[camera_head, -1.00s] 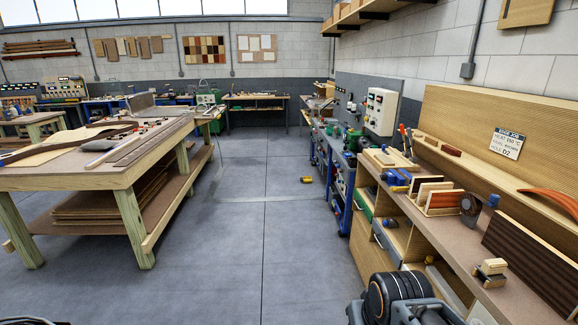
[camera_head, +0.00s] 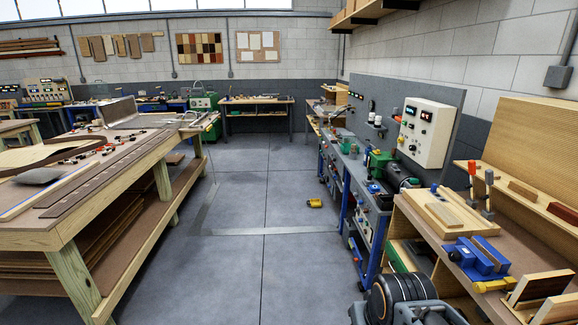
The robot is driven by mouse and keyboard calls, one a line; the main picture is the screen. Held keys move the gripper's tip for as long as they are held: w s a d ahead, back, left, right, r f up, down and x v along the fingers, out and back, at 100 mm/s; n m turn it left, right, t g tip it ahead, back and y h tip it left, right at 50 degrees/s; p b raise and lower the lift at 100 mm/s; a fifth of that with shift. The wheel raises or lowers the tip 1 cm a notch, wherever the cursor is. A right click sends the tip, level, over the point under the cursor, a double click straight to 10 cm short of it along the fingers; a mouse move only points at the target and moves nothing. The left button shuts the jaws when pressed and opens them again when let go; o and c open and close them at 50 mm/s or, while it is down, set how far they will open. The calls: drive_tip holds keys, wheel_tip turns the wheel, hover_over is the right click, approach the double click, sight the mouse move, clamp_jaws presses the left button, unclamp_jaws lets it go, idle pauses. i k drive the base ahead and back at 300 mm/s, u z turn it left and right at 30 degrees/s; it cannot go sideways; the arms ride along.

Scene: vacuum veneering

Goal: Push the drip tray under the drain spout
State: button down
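I cannot make out a drip tray or a drain spout at this distance. A green and dark machine (camera_head: 384,163) stands on the blue-legged bench along the right wall, and I cannot tell whether a spout is on it. A small yellow thing (camera_head: 315,203) lies on the floor near the foot of that bench; its kind is unclear. Part of my own arm shows at the bottom right. My gripper is not in view.
The grey floor aisle (camera_head: 240,250) is clear apart from the yellow thing. A large wooden workbench (camera_head: 50,238) borders it on the left. The blue-legged bench (camera_head: 362,228) and a wooden bench with clamps (camera_head: 480,258) border it on the right. A low table (camera_head: 256,101) stands at the back.

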sight(313, 202)
drive_tip(key=i, duration=6.55)
drive_tip(key=u, duration=1.3)
